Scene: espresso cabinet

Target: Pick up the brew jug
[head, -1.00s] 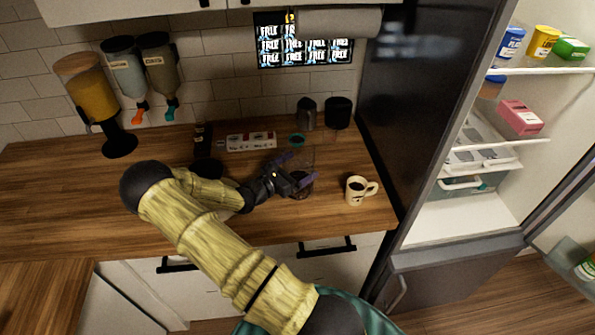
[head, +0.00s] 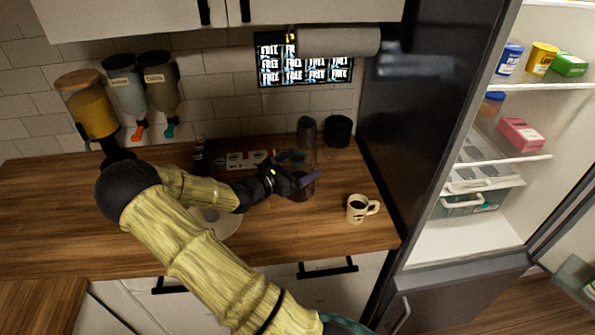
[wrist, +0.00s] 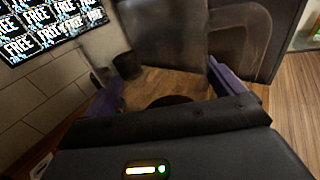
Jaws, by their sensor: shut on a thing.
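The brew jug (head: 302,192) is a clear glass vessel with dark liquid in its lower part. It shows at the right part of the wooden counter in the head view, upright as far as I can tell. My gripper (head: 301,168) has its purple fingers on either side of the jug and is shut on it. The jug appears to be slightly above the counter. In the wrist view the purple fingers (wrist: 168,82) flank the jug, whose dark contents (wrist: 175,100) show low between them. My gripper hides part of it.
A cream mug (head: 357,209) with dark liquid stands to the right. A grey canister (head: 306,131) and a black cup (head: 338,131) stand behind. A flat box (head: 245,161) lies left of my gripper. A pale plate (head: 228,226) is partly under my arm. The open fridge (head: 450,235) is at right.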

